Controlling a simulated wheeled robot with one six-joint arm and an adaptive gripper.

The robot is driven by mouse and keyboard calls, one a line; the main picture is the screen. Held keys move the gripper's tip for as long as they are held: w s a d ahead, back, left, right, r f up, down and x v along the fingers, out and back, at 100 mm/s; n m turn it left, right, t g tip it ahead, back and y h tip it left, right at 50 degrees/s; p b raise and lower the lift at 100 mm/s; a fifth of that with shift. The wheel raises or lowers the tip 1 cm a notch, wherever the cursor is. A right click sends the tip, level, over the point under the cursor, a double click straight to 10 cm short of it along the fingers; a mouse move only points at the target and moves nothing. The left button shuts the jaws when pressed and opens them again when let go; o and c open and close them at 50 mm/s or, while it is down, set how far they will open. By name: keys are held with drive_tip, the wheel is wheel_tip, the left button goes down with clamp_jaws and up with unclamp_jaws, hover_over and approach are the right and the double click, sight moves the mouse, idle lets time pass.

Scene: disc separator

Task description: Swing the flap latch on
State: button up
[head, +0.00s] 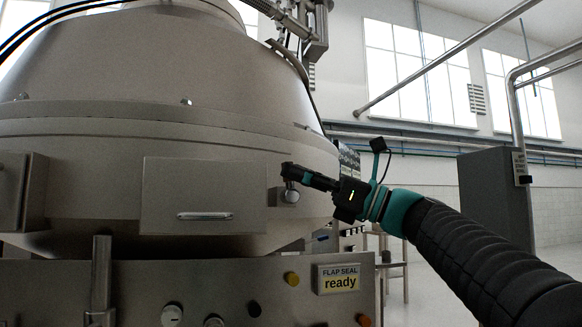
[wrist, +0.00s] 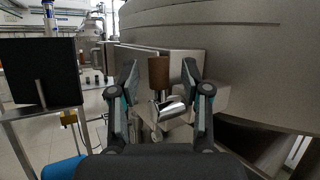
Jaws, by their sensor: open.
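The flap (head: 203,190), a grey metal door with a bar handle (head: 205,216), lies closed against the separator's side in the head view. Right of it is the latch (head: 290,196), a metal part partly hidden by my gripper (head: 286,172). In the wrist view, the latch shows a brown cylindrical grip (wrist: 159,73) standing upright above a shiny metal end (wrist: 168,108). My gripper is open, one finger on each side of the brown grip. I cannot tell whether either finger touches it.
Below the flap, a panel holds knobs and a sign (head: 338,278) reading "FLAP SEAL ready". A grey cabinet (head: 495,205) stands at the right. In the wrist view, a dark panel (wrist: 40,72) stands at the left, apart from my gripper.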

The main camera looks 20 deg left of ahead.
drive_tip(key=shift+x, duration=1.25)
clamp_jaws()
drive_tip(key=shift+a+r+p, duration=0.1)
drive_tip(key=shift+r+p, duration=0.2)
drive_tip(key=shift+p, duration=0.8)
drive_tip(key=shift+s+a+n+h+p, duration=0.1)
drive_tip(key=shift+n+h+p, duration=0.3)
drive_tip(key=shift+h+p, duration=0.15)
drive_tip(key=shift+s+a+f+n+g+h+p, duration=0.2)
drive_tip(key=shift+a+f+n+g+h+p, duration=0.1)
drive_tip(key=shift+f+n+h+p, duration=0.25)
drive_tip(key=shift+r, duration=0.1)
unclamp_jaws()
